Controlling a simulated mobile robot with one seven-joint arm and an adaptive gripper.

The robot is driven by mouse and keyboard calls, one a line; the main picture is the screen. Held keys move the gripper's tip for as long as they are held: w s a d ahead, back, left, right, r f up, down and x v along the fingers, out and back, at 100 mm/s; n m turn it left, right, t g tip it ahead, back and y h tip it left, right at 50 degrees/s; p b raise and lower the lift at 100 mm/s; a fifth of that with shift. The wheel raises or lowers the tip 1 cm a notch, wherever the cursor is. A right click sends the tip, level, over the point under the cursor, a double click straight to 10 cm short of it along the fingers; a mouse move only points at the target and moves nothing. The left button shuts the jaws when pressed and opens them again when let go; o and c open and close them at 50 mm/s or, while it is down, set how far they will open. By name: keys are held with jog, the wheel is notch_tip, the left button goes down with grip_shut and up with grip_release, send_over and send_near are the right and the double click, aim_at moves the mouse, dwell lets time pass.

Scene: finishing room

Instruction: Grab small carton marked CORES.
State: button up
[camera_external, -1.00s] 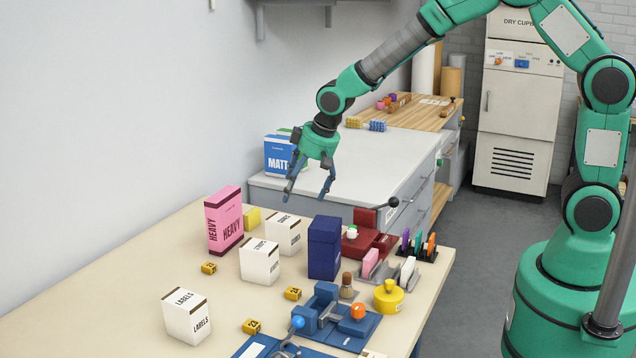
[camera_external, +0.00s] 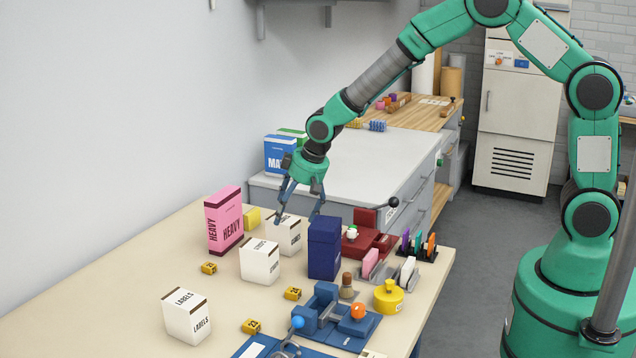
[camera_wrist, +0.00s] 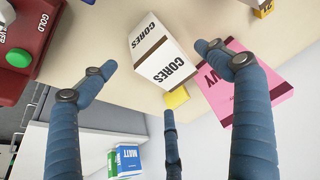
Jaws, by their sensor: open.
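The small white carton marked CORES (camera_wrist: 164,60) stands on the table, centred between my spread fingers in the wrist view. In the external view the same CORES carton (camera_external: 285,235) stands behind another white carton and is partly covered by my gripper. My gripper (camera_external: 297,220) is open and empty. Its fingers come down from above and behind the carton, with the fingertips near its top. In the wrist view my gripper (camera_wrist: 150,62) has fingers on both sides of the carton and a third below. I cannot tell whether any finger touches it.
A pink HEAVY box (camera_external: 224,222) and a small yellow box (camera_external: 252,217) stand left of the carton. A white carton (camera_external: 260,262) is in front, a dark blue box (camera_external: 324,249) to the right. A LABELS carton (camera_external: 187,317) stands apart at the front left.

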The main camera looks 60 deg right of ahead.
aim_at(287, 218)
jog(key=shift+w+f, duration=0.1)
jog(key=shift+f, duration=0.15)
jog(key=shift+f, duration=0.1)
jog(key=shift+b+x, duration=0.8)
jog(key=shift+x, duration=1.75)
jog(key=c, duration=1.5)
jog(key=shift+o, duration=0.2)
jog(key=shift+r+p, duration=1.1)
jog(key=shift+r, duration=3.95)
